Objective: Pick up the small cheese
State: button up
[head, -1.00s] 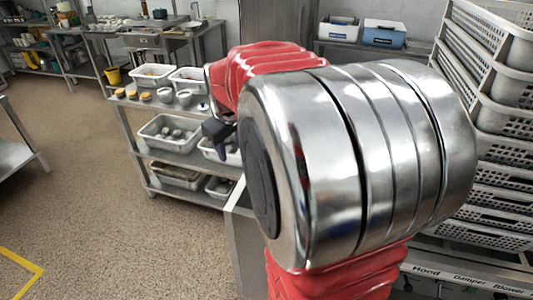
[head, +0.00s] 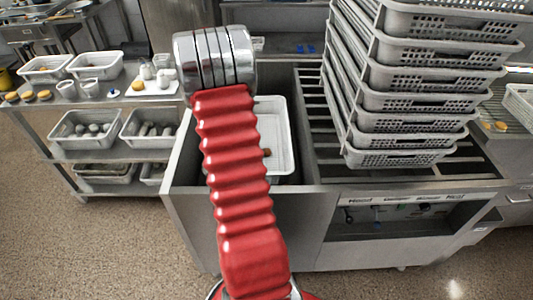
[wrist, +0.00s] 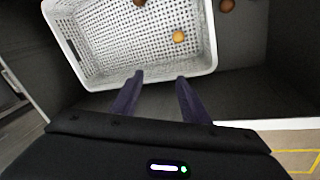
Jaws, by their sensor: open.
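My gripper (wrist: 160,78) shows in the wrist view as two dark fingers, apart, with nothing between them. It is over the near edge of a white perforated basket (wrist: 84,56). A small round yellow-orange item (wrist: 179,37), possibly the small cheese, lies in the basket, beyond and slightly right of the fingertips, not touched. In the head view, the white basket (head: 288,140) sits in a metal basin, partly hidden by my red arm. A small brownish item (head: 267,152) shows in it. My fingers are hidden in the head view.
A brown round item (wrist: 138,2) lies at the basket's far side, and another (wrist: 227,5) lies outside to the right. Stacked perforated baskets (head: 415,85) stand right of the basin (head: 178,165). A shelf cart (head: 45,118) with trays stands to the left.

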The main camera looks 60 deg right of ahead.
jog(key=s+d+f+g, duration=0.1)
jog(key=s+d+f, duration=1)
jog(key=d+f, duration=0.3)
jog(key=shift+x, duration=0.75)
jog(key=shift+x, duration=4.3)
jog(key=shift+f, duration=0.1)
jog(key=shift+x, duration=2.5)
jog(key=shift+a, duration=0.1)
jog(key=shift+c, duration=0.7)
